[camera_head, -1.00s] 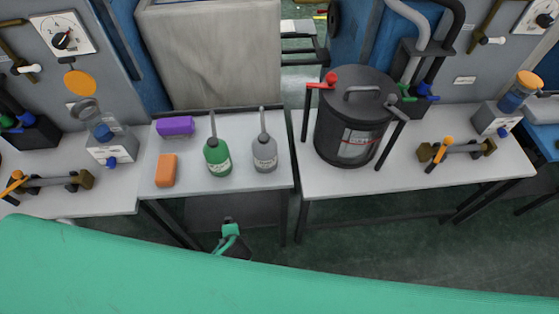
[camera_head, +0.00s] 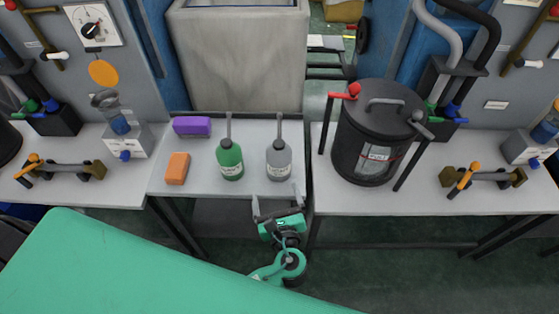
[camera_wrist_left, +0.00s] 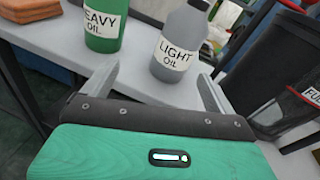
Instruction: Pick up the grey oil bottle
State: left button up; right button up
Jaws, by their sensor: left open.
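The grey oil bottle (camera_head: 279,160) stands upright on the small white table, with a thin spout on top. In the left wrist view the grey bottle (camera_wrist_left: 180,40) has a label reading "LIGHT OIL", and its top is cut off. A green oil bottle (camera_head: 230,160), labelled "HEAVY OIL" in the wrist view (camera_wrist_left: 104,24), stands to its left. My left gripper (camera_head: 279,206) is open and empty at the table's front edge, just in front of the grey bottle. Its fingers (camera_wrist_left: 158,88) point toward the grey bottle without touching it. My right gripper is not in view.
A purple block (camera_head: 192,126) and an orange block (camera_head: 177,168) lie left of the bottles. A black drum (camera_head: 375,135) stands on the right table (camera_head: 420,200). A concrete-coloured bin (camera_head: 240,60) is behind the small table (camera_head: 200,192). Bare tabletop lies in front of the bottles.

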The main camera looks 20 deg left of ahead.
aim_at(280, 168)
pick_arm(q)
jog(key=w+m, duration=0.1)
jog(key=w, duration=0.2)
jog(key=w+a+r+t, duration=0.1)
jog(key=w, duration=0.1)
jog(key=w+m+p, duration=0.1)
jog(key=w, duration=0.2)
jog(key=shift+w+a+r+m+t, duration=0.25)
jog(key=shift+w+a+m+t, duration=0.05)
jog(key=shift+a, duration=0.05)
jog(key=x, duration=0.4)
jog(key=shift+w+f+p, duration=0.2)
jog(key=shift+w+p, duration=0.1)
jog(key=shift+p, duration=0.1)
jog(key=shift+w+a, duration=0.1)
jog(key=shift+w, duration=0.05)
jog(key=c, duration=1.3)
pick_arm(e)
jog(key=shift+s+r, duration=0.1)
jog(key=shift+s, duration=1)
